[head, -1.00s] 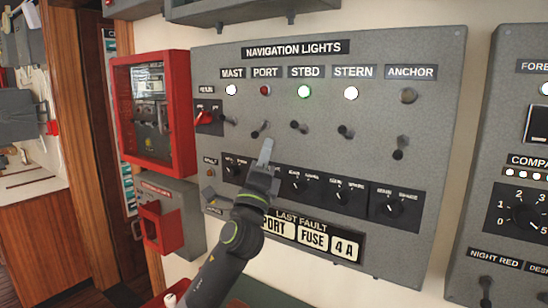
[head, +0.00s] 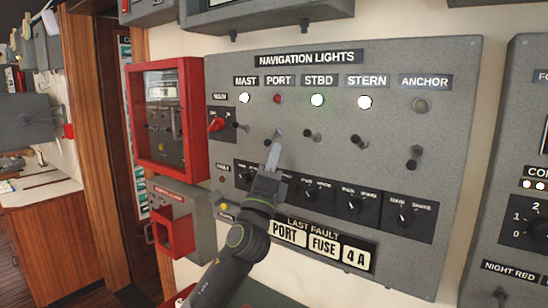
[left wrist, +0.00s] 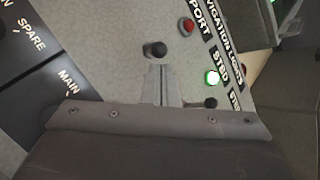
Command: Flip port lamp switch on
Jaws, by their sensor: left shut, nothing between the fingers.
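The port lamp switch (head: 269,140) is a short dark toggle on the grey navigation lights panel (head: 440,110), under the PORT label. Its lamp (head: 277,98) is dull red, while the mast, starboard and stern lamps glow. My left gripper (head: 275,146) is shut and empty, its fingertips just below the port switch. In the left wrist view the shut fingers (left wrist: 162,72) point at the switch's round dark knob (left wrist: 155,49), very close to it; I cannot tell if they touch. The red port lamp (left wrist: 187,25) shows beyond. My right gripper is not in view.
The mast switch (head: 243,126) and starboard switch (head: 312,135) flank the port switch. A row of rotary knobs (head: 311,190) lies below, partly behind my left gripper. A red-framed box (head: 130,115) stands left of the panel. Another grey panel (head: 510,170) is at right.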

